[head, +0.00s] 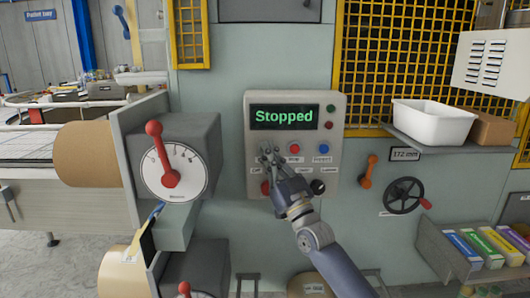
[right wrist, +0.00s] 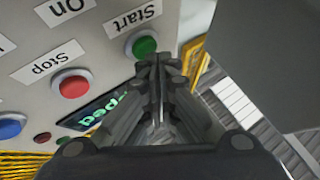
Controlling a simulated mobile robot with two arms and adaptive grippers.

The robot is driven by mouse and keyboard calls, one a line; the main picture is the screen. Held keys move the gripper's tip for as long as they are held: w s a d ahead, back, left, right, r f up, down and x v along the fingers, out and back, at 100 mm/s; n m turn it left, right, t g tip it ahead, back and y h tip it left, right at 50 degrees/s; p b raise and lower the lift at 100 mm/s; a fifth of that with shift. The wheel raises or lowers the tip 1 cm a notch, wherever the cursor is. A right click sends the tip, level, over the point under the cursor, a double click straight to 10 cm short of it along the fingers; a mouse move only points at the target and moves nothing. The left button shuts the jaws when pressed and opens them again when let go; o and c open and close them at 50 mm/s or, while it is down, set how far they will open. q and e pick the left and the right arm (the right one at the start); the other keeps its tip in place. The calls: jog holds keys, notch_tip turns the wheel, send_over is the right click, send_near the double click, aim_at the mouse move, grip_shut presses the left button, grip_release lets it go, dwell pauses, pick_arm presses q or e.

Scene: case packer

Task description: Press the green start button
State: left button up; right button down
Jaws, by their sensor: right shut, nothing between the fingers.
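The green start button (right wrist: 144,46) shows in the right wrist view, under an upside-down label that reads Start. In the head view it is hidden behind my right gripper (head: 267,153), which is at the left side of the control panel (head: 338,132). The right gripper is shut and empty. In the right wrist view its fingertips (right wrist: 158,64) are right beside the button's lower edge; I cannot tell whether they touch it. The panel's display (head: 284,116) reads Stopped in green. My left gripper is not in view.
A red stop button (head: 294,149) and a blue reset button (head: 323,149) sit right of the gripper. Below are a red knob (head: 265,187) and a black knob (head: 318,187). A dial box with a red lever (head: 160,155) juts out at left. A handwheel (head: 404,196) is at right.

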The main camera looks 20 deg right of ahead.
jog(key=shift+w+d+b, duration=0.1)
jog(key=shift+w+b, duration=0.3)
jog(key=shift+w, duration=0.05)
dwell(0.6)
jog(key=shift+s, duration=0.1)
jog(key=shift+s+a+p, duration=0.25)
jog(key=shift+s+p, duration=0.45)
jog(key=shift+s, duration=0.1)
jog(key=s+p, duration=0.1)
jog(key=s, duration=0.1)
jog(key=s+a+p, duration=0.1)
jog(key=s+p, duration=0.1)
jog(key=shift+s+a, duration=0.2)
jog(key=shift+s, duration=0.15)
dwell(0.5)
